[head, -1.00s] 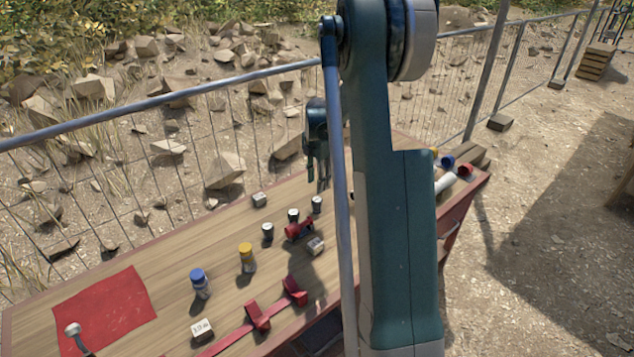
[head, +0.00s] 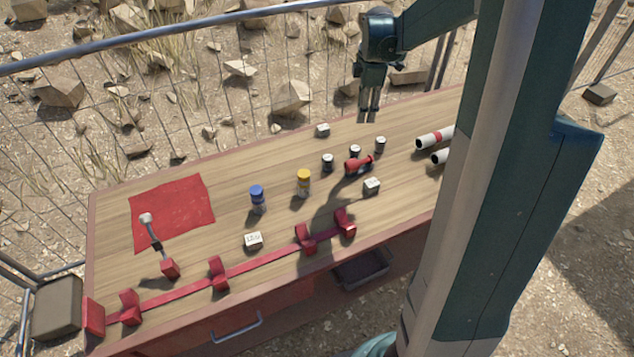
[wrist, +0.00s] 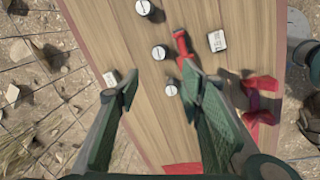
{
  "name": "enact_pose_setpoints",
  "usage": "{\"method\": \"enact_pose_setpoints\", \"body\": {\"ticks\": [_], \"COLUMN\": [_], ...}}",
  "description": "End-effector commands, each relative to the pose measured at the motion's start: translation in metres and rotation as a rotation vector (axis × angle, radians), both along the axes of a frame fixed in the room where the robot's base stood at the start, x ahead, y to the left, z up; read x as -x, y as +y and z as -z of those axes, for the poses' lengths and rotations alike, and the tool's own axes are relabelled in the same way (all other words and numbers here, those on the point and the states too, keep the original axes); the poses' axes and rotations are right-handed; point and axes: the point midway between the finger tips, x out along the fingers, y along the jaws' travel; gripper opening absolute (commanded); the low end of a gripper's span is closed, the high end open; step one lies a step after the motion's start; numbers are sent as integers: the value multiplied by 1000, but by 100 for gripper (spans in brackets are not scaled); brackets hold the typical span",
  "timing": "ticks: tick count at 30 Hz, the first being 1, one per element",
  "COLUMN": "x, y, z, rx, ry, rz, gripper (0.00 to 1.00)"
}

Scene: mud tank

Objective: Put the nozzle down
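A red nozzle with a dark end (head: 358,166) lies on its side on the wooden workbench (head: 230,245), among small black canisters. It also shows in the wrist view (wrist: 181,46), partly overlapped by the right finger. My gripper (head: 369,114) hangs above the far side of the bench with its fingers pointing down, apart from the nozzle. In the wrist view its two fingers (wrist: 160,80) are spread, with bare wood and a canister showing between them. It holds nothing.
Black canisters (head: 328,162) and a white block (head: 371,187) stand close to the nozzle. Blue (head: 257,199) and yellow (head: 303,183) capped bottles stand left. A red cloth (head: 185,205) and red rack (head: 250,265) lie further left and in front. White tubes (head: 433,138) lie right. A wire fence runs behind.

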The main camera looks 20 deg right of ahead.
Motion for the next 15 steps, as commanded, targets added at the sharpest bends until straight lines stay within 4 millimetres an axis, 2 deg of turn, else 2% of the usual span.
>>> {"method": "enact_pose_setpoints", "body": {"ticks": [3, 15], "x": [12, 54], "y": [25, 97], "z": [-17, -62], "rx": [-2, -30], "ry": [-28, -125], "rz": [60, 270], "gripper": [38, 38]}}
